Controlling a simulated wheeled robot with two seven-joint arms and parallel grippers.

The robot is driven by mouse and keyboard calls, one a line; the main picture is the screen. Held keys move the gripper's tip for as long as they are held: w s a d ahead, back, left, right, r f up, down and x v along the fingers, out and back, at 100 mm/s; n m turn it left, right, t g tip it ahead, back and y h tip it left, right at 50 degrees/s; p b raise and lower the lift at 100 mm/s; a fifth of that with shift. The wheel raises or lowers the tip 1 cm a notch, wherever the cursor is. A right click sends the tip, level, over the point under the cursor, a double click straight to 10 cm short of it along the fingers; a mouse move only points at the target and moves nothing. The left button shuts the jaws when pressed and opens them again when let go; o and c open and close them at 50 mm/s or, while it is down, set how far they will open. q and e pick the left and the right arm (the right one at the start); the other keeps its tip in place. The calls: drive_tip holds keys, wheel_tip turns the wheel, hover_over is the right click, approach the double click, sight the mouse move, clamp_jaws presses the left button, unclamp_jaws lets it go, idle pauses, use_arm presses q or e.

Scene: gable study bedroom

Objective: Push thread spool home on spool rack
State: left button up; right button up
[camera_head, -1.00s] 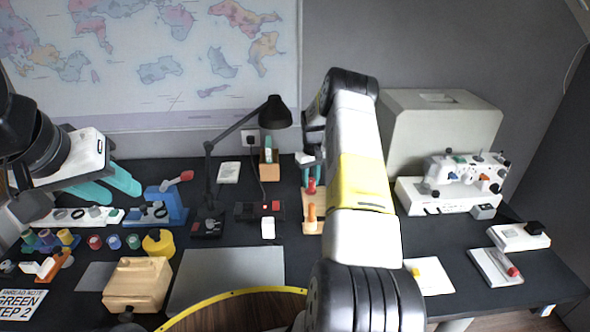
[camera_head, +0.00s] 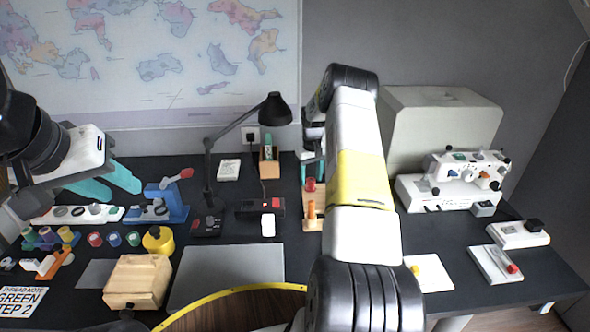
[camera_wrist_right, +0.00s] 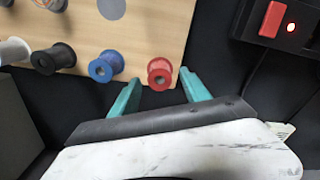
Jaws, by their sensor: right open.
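The wooden spool rack (camera_wrist_right: 140,30) fills the top of the right wrist view, and part of it shows beside my right forearm in the head view (camera_head: 312,224). A red spool (camera_wrist_right: 160,72) is at its lower right corner, next to a blue spool (camera_wrist_right: 106,66) and a black spool (camera_wrist_right: 54,59). I cannot tell how far each sits on its peg. My right gripper (camera_wrist_right: 160,78) is open, with its teal fingertips either side of the red spool and no clear contact. My left gripper (camera_head: 123,193) is open and empty above the left of the desk.
A black box with a red button (camera_wrist_right: 272,20) lies right of the rack in the wrist view. A desk lamp (camera_head: 273,110) stands behind it. A wooden box (camera_head: 137,281) and a grey mat (camera_head: 228,275) lie in front. A sewing machine (camera_head: 455,185) stands at right.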

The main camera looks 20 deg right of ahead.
sight(311, 181)
wheel_tip(311, 181, up, 6)
drive_tip(key=shift+r, duration=0.2)
drive_tip(key=shift+s, duration=0.1)
idle(0.4)
